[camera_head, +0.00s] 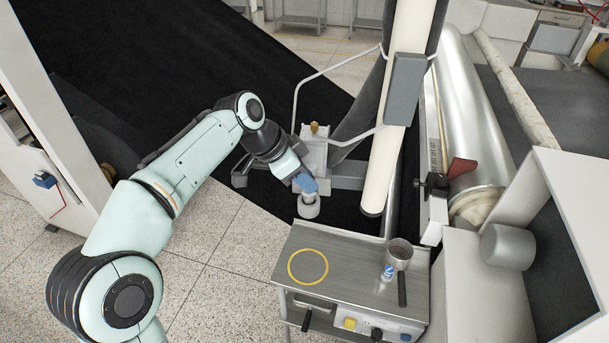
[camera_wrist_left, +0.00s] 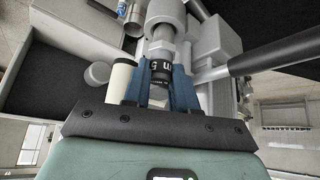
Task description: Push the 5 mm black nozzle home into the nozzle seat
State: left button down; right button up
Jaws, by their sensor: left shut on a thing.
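My left gripper (camera_head: 306,183) reaches in from the left, beside a grey bracket at the foot of the white post. Its blue fingers also show in the left wrist view (camera_wrist_left: 162,88), shut on the black nozzle (camera_wrist_left: 160,69), which has white lettering. The nozzle seat appears to be the grey metal fitting (camera_wrist_left: 161,42) just beyond the nozzle and in line with it. The two look to be touching or nearly so; how deep the nozzle sits cannot be told. In the head view the fingers hide the nozzle, above a pale cylinder (camera_head: 309,207). My right gripper is not in view.
A steel-topped cart (camera_head: 340,262) stands in front, carrying a yellow ring (camera_head: 308,267), a small bottle (camera_head: 387,272) and a metal pot (camera_head: 399,254). The white post (camera_head: 392,130) and a steel roller (camera_head: 470,120) stand close on the right. Black sheet (camera_head: 190,60) lies behind.

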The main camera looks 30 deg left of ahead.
pick_arm(q)
jog(key=shift+f+b, duration=0.6)
jog(key=shift+f, duration=0.4)
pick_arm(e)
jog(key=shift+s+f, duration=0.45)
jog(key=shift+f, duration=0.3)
pick_arm(q)
jog(key=c, duration=0.8)
grip_release()
jog(key=shift+p+v, duration=1.2)
jog(key=shift+v, duration=5.55)
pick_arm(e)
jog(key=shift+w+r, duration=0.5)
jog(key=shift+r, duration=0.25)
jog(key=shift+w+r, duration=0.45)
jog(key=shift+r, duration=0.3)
pick_arm(q)
jog(key=shift+d, duration=0.15)
